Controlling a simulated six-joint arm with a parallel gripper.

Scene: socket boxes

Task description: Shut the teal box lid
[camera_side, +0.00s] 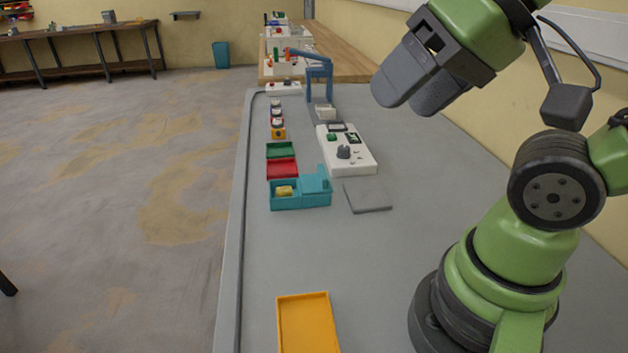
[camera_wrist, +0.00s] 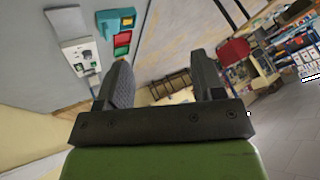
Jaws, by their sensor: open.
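The teal box (camera_side: 300,200) stands on the grey table in the side view, with a yellow object (camera_side: 284,190) in its left part. Its teal lid (camera_side: 315,181) sits at the box's right part and is raised at an angle. The box also shows in the wrist view (camera_wrist: 117,20), small at the top. My gripper (camera_side: 408,105) is high above the table, right of the box and well apart from it. In the wrist view its two fingers (camera_wrist: 165,85) are apart with nothing between them.
A red box (camera_side: 282,169) and a green box (camera_side: 280,150) stand behind the teal box. A white panel with a dark knob (camera_side: 344,153) lies behind right, a grey plate (camera_side: 367,196) to the right. An orange tray (camera_side: 307,322) is in front; the table between is clear.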

